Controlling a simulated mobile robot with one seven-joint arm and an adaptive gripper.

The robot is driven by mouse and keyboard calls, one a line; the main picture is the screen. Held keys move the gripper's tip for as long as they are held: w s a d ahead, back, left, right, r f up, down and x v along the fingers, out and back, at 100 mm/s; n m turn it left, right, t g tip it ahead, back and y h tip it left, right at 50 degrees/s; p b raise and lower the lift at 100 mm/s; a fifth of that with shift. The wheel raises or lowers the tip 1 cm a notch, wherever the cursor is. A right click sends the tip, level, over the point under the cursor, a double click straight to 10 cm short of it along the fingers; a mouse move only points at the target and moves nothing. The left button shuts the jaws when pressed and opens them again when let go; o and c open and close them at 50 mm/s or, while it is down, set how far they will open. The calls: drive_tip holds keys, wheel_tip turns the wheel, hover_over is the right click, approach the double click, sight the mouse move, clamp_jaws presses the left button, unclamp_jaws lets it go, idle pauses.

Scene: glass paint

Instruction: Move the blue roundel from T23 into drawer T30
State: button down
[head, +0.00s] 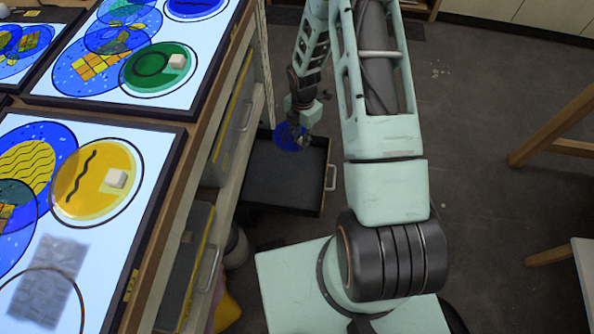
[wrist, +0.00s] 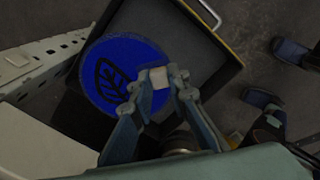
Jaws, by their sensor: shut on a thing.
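The blue roundel (wrist: 112,62) carries a dark leaf drawing and a small pale block (wrist: 158,77) on its face. In the wrist view my gripper (wrist: 160,80) is shut on that block, with a finger on each side. The roundel hangs over the open drawer (wrist: 215,62), which is dark inside. In the head view the roundel (head: 289,137) shows below my gripper (head: 302,125), over the back part of the drawer (head: 282,176). The drawer is pulled out from the cabinet and looks empty where I can see it. I cannot tell how high the roundel is above its floor.
Light tables at the left hold a green roundel (head: 157,70) and a yellow roundel (head: 97,183), each with a pale block. Closed drawers (head: 187,262) line the cabinet below. A wooden stool (head: 560,125) stands at the right. The floor between is mostly clear.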

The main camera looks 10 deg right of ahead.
drive_tip(key=f+n+b, duration=0.1)
drive_tip(key=f+n, duration=0.1)
drive_tip(key=f, duration=0.2)
drive_tip(key=s+a+f+n+b, duration=0.1)
drive_tip(key=f+n+b, duration=0.1)
drive_tip(key=f, duration=0.3)
drive_tip(key=a+f+n+b, duration=0.1)
drive_tip(key=f+n, duration=0.2)
drive_tip(key=f, duration=0.2)
drive_tip(key=shift+s+b, duration=0.15)
drive_tip(key=shift+b, duration=0.15)
drive_tip(key=shift+f+b, duration=1.5)
drive_tip(key=shift+f, duration=0.75)
drive_tip(key=shift+f+b, duration=0.55)
drive_tip(key=shift+b, duration=0.3)
drive_tip(key=c, duration=1.8)
unclamp_jaws()
drive_tip(key=shift+o, duration=0.2)
drive_tip(key=shift+r, duration=0.15)
wheel_tip(320, 180, up, 12)
